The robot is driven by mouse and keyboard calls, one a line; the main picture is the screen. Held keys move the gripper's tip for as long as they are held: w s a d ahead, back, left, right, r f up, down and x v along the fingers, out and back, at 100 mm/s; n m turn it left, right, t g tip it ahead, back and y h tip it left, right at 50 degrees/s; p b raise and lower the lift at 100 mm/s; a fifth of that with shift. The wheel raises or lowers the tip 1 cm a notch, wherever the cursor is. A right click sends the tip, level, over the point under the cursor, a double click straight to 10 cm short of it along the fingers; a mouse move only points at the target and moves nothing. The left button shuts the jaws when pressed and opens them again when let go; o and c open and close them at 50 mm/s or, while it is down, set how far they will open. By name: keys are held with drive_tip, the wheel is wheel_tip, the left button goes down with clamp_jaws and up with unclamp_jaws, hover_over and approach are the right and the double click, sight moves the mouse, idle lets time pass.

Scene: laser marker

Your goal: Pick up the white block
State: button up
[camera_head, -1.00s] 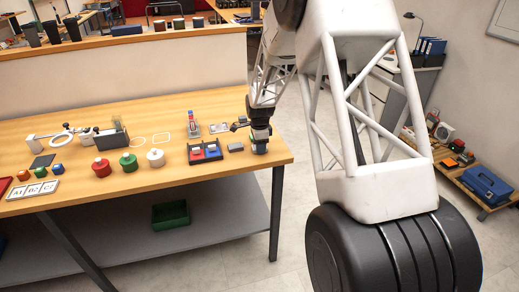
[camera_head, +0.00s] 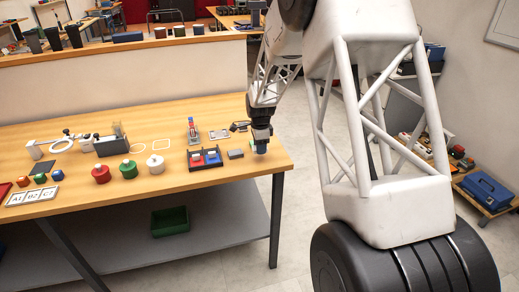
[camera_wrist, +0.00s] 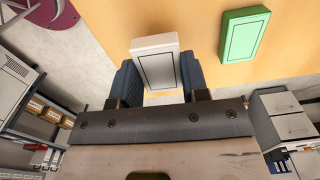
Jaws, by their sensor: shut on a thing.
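The white block (camera_wrist: 157,63) shows in the wrist view between my two dark blue finger pads. Its upper face has a thin dark outline. My gripper (camera_wrist: 158,82) is shut on it, with a pad at each side. In the head view my gripper (camera_head: 261,143) is at the right end of the wooden table, near the corner. The white block cannot be made out there. Whether the block touches the table is not clear from these frames.
A green block (camera_wrist: 244,36) lies close by at right in the wrist view. A grey block (camera_head: 235,154) and a tray with red and blue pieces (camera_head: 205,164) lie left of my gripper. The table's right edge (camera_head: 283,153) is close, with floor beyond.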

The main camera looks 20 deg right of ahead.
drive_tip(key=s+a+r, duration=0.1)
drive_tip(key=s, duration=1.4)
drive_tip(key=shift+a+r, duration=0.2)
drive_tip(key=shift+w, duration=0.2)
drive_tip(key=w+a, duration=0.1)
drive_tip(key=w, duration=0.5)
drive_tip(key=w+a+r, duration=0.1)
drive_tip(key=w, duration=0.5)
drive_tip(key=w+a+r, duration=0.1)
drive_tip(key=w+a, duration=0.1)
drive_tip(key=w, duration=0.4)
drive_tip(key=shift+w, duration=0.1)
hover_over(219, 134)
drive_tip(key=shift+d+f+n, duration=0.1)
drive_tip(key=shift+f+n, duration=0.1)
drive_tip(key=shift+n, duration=0.2)
drive_tip(key=shift+f, duration=0.2)
drive_tip(key=shift+f, duration=2.35)
drive_tip(key=shift+f, duration=0.3)
